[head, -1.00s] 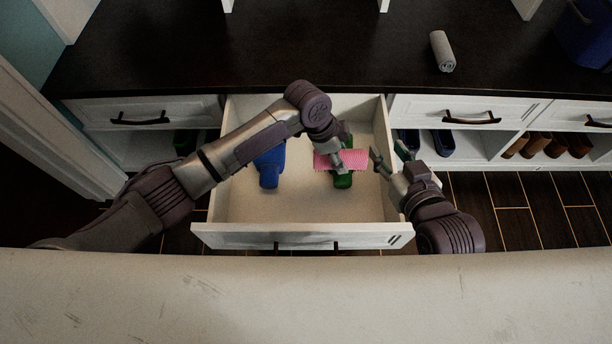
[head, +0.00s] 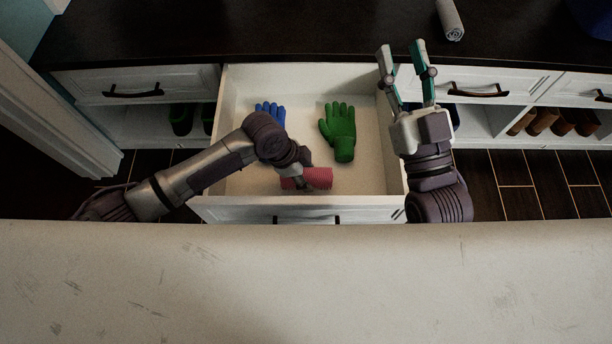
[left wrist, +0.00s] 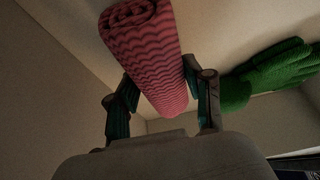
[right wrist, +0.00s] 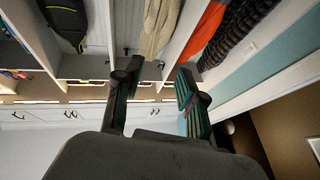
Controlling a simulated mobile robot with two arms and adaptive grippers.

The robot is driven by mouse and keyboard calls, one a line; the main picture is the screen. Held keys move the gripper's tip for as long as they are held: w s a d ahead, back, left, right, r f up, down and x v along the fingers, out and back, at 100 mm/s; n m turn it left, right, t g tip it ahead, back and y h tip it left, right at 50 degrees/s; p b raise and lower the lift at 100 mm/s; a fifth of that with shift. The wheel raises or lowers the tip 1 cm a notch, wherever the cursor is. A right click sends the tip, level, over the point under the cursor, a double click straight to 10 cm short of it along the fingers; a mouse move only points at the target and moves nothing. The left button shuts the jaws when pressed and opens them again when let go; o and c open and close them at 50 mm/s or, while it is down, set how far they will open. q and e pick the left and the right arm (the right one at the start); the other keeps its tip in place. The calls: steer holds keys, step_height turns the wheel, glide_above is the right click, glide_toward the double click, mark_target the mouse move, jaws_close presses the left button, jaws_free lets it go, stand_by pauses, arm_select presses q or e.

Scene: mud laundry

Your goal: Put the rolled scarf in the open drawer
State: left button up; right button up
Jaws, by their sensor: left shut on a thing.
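The rolled scarf (head: 318,177), pink-red and ribbed, is at the front part of the open drawer (head: 365,180) in the head view. My left gripper (head: 304,180) is shut on it; the fingers also show on both sides of the roll in the left wrist view (left wrist: 160,95). I cannot tell whether the scarf touches the drawer floor. My right gripper (head: 402,62) is open and empty, raised by the drawer's right side and pointing toward the counter. In the right wrist view its fingers (right wrist: 155,85) stand apart with nothing between them.
In the drawer lie a green glove (head: 341,132) and a blue glove (head: 270,114), the latter partly hidden by my left arm. A grey roll (head: 450,20) lies on the dark counter (head: 250,35). Shoes (head: 545,122) stand on shelves below. The drawer's right front is clear.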

arm_select(q)
steer(key=shift+f, duration=0.5)
arm_select(e)
steer(key=shift+s+r+t, duration=0.3)
steer(key=shift+r+t, duration=0.1)
steer(key=shift+r, duration=0.1)
steer(key=shift+s+r+t, duration=0.25)
steer(key=shift+r+t, duration=0.15)
steer(key=shift+r, duration=0.05)
arm_select(q)
steer(key=o, duration=1.3)
steer(key=shift+f, duration=0.15)
